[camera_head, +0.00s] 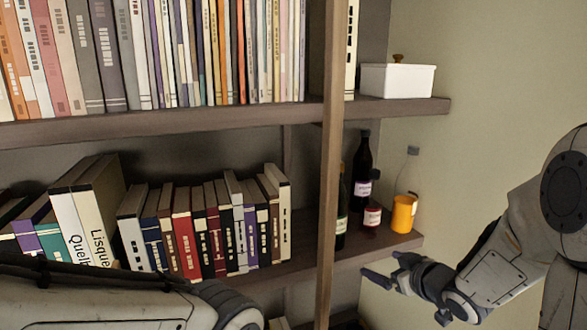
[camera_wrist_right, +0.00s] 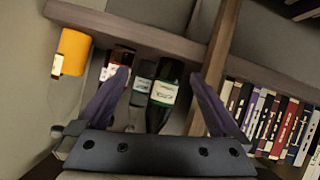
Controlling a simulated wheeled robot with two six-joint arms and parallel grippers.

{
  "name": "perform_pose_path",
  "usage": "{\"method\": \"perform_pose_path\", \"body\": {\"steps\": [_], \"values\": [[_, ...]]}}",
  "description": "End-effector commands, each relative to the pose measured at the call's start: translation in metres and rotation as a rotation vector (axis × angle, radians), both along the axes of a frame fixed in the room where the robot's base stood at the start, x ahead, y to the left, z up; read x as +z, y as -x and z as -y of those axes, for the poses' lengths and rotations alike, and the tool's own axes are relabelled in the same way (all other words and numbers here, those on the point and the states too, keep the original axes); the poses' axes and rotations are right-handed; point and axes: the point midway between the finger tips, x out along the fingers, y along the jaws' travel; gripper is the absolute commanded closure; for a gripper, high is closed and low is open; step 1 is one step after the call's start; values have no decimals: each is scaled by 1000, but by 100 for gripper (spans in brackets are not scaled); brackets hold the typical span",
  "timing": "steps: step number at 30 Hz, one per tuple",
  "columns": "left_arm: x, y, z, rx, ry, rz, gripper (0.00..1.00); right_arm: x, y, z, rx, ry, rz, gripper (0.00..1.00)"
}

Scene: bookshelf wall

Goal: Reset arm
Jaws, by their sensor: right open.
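My right gripper (camera_head: 378,268) is in the head view at the lower right, in front of and a little below the edge of the lower shelf. In the right wrist view the right gripper (camera_wrist_right: 160,90) has its two fingers spread wide with nothing held between them. Dark bottles (camera_wrist_right: 163,95) appear beyond the fingers, apart from them as far as I can tell. My left arm (camera_head: 110,300) crosses the bottom left of the head view. The left gripper's fingers are not visible.
A wooden upright (camera_head: 331,200) separates these from rows of books (camera_head: 205,225). A white box (camera_head: 397,80) sits above. Open space lies right of the shelves.

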Motion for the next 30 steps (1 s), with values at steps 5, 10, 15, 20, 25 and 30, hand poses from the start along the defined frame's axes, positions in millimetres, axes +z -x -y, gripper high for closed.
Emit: {"method": "perform_pose_path", "body": {"steps": [5, 10, 15, 20, 25, 30], "values": [[0, 0, 0, 0, 0, 0, 50, -9, 35, -58, -45, 120, -216, 0], [0, 0, 0, 0, 0, 0, 50, -22, 115, -108, -37, 188, -487, 0], [0, 0, 0, 0, 0, 0, 50, -29, 218, -146, 48, 241, -775, 0], [0, 0, 0, 0, 0, 0, 50, -27, 285, -158, 128, 280, -952, 0], [0, 0, 0, 0, 0, 0, 50, -25, 310, -160, 159, 298, -1018, 0], [0, 0, 0, 0, 0, 0, 50, -25, 310, -159, 158, 298, -1021, 0]]}}
